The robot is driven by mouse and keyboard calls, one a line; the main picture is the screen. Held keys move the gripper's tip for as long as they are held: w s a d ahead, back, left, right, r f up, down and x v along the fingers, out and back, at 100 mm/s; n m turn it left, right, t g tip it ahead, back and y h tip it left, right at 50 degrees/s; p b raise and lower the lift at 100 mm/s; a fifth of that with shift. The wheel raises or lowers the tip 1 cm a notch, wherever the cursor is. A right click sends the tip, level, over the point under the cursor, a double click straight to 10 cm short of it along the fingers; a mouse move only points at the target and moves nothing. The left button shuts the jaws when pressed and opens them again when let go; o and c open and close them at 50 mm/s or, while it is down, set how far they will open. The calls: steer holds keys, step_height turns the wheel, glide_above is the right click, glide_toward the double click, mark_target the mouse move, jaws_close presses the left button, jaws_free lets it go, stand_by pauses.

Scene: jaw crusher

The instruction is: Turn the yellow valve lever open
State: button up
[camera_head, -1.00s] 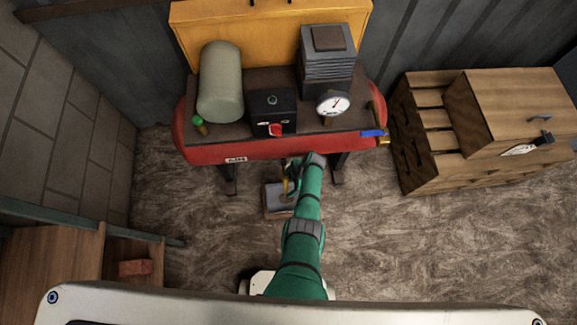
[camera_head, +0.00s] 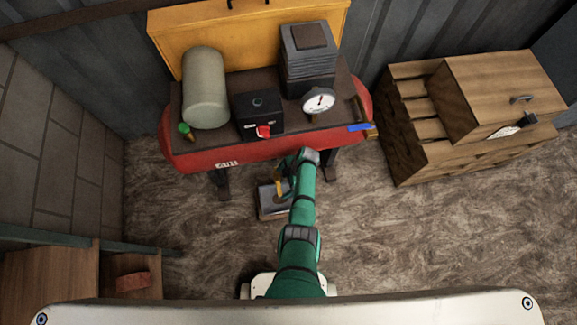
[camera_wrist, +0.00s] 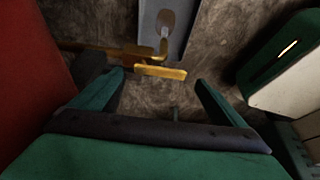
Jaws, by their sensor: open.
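The yellow valve lever (camera_wrist: 161,72) is a short flat bar on a brass valve and pipe (camera_wrist: 105,50) in the wrist view. In the head view, a small yellow part (camera_head: 279,186) shows low in front of the red tank, beside the end of my arm. My gripper (camera_wrist: 160,79) is open, with one green finger on each side of the lever's end. The lever lies at or just beyond the fingertips, and I see no clear contact. In the head view my fingers are mostly hidden by my own arm.
The red compressor tank (camera_head: 200,160) stands behind my arm, carrying a gauge (camera_head: 318,101) and a black box (camera_head: 258,116). A grey tray-like block (camera_head: 270,205) sits below the yellow part. Wooden crates (camera_head: 415,150) stand at right. Floor between is clear.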

steer(key=v, duration=0.8)
stand_by(0.4)
steer(key=s+a+f+m+t+h, duration=0.25)
steer(key=s+f+m, duration=0.2)
steer(key=s, duration=0.35)
steer(key=s+r+m+t, duration=0.5)
steer(key=s+r+m, duration=0.1)
steer(key=s, duration=0.2)
steer(key=s+r+m+t, duration=0.3)
steer(key=s+r, duration=0.1)
steer(key=r, duration=0.9)
steer(key=s+r+m+t+h, duration=0.1)
steer(key=s+r+m+t, duration=0.1)
steer(key=r, duration=1)
steer(key=s+r+m+t+h, duration=0.1)
steer(key=s+r+m+t, duration=0.2)
steer(key=r, duration=1)
steer(key=s+m, duration=0.1)
steer(key=s, duration=0.2)
steer(key=shift+s+d+r+t, duration=0.25)
steer(key=shift+s+r+t, duration=0.05)
steer(key=shift+r+t, duration=0.05)
